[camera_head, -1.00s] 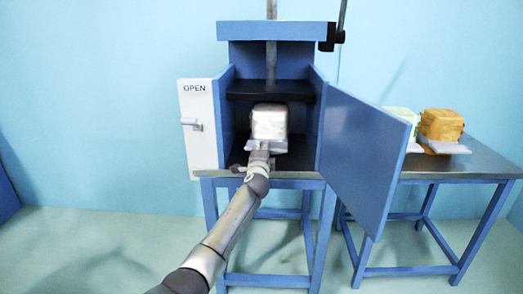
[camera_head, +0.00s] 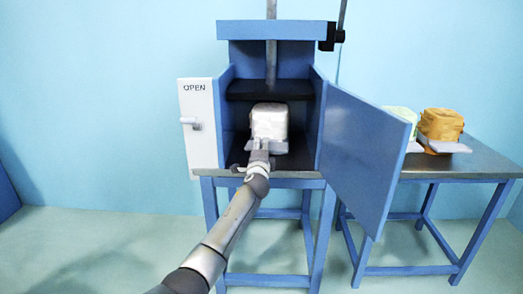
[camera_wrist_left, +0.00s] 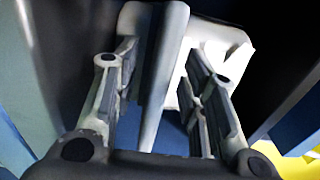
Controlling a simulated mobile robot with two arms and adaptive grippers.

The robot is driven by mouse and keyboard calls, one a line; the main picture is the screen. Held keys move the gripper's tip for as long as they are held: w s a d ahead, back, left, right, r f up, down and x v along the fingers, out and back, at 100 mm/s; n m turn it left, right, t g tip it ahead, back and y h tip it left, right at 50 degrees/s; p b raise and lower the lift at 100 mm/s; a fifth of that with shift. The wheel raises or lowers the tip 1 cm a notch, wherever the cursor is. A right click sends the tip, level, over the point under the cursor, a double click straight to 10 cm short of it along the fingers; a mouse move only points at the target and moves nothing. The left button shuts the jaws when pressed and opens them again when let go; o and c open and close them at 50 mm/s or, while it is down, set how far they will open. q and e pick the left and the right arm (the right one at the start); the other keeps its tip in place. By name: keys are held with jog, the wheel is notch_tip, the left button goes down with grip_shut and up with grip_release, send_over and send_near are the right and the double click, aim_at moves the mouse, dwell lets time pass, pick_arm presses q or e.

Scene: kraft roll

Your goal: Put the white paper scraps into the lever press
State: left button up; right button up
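The white paper scraps (camera_head: 269,121) form a blocky bundle inside the open chamber of the blue lever press (camera_head: 271,31), under the dark pressing plate (camera_head: 271,89). A pale flat piece shows under the bundle. My left gripper (camera_head: 262,144) is at the front of the bundle, inside the press mouth. In the left wrist view, the fingers of the left gripper (camera_wrist_left: 160,65) stand apart, with a narrow grey upright strip between them. White material (camera_wrist_left: 216,42) shows beyond the fingertips. Whether a finger touches the strip is unclear. My right gripper is not in view.
The blue press door (camera_head: 361,155) stands open at the right. A white panel marked OPEN (camera_head: 202,140) is at the left. A side table (camera_head: 478,166) at the right holds an orange bundle (camera_head: 441,125) and a pale green one (camera_head: 402,119), partly hidden by the door.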

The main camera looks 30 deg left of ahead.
pick_arm(q)
jog(key=v, duration=1.2)
